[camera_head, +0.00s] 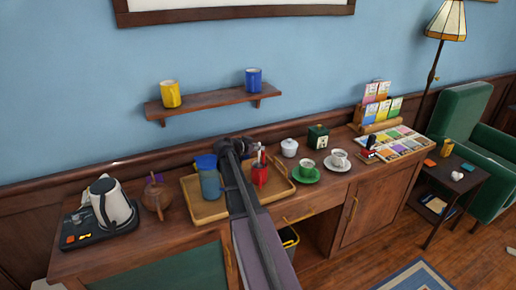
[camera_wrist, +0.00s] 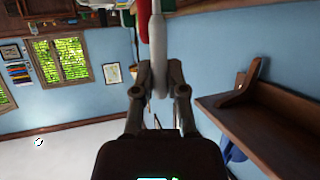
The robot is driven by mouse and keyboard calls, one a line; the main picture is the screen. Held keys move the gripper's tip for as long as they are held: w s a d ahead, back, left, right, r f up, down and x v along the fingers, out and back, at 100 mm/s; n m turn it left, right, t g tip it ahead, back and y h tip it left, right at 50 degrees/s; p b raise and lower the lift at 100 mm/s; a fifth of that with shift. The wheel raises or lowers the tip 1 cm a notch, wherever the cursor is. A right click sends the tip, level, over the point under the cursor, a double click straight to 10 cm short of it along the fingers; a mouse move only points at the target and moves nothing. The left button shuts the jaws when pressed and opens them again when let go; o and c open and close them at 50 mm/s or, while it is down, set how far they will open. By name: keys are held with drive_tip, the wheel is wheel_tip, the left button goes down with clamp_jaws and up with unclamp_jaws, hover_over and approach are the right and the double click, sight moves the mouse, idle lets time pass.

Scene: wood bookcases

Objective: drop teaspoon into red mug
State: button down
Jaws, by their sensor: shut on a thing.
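The red mug (camera_head: 260,175) stands upright on the wooden tray (camera_head: 208,213) on the cabinet top. My gripper (camera_head: 253,148) is at the mug's upper left in the head view. It is shut on the pale teaspoon (camera_wrist: 158,48), which runs up from the fingertips (camera_wrist: 158,88) in the wrist view. In the head view the spoon (camera_head: 262,155) shows as a thin light upright piece at the mug's mouth. Whether its lower end is inside the mug or in front of it, I cannot tell. A red strip of the mug (camera_wrist: 143,22) shows beside the spoon in the wrist view.
A blue-grey mug (camera_head: 210,184) stands on the tray left of my arm, with a darker blue item behind it. A white lidded pot (camera_head: 289,147), green cup (camera_head: 308,166) and white cup (camera_head: 338,157) stand to the right. A wall shelf (camera_head: 213,101) hangs above.

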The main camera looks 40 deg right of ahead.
drive_tip(key=shift+f, duration=0.35)
drive_tip(key=c, duration=0.6)
unclamp_jaws()
drive_tip(key=a, duration=0.9)
drive_tip(key=shift+s+a, duration=0.15)
drive_tip(key=shift+s, duration=0.2)
idle(0.6)
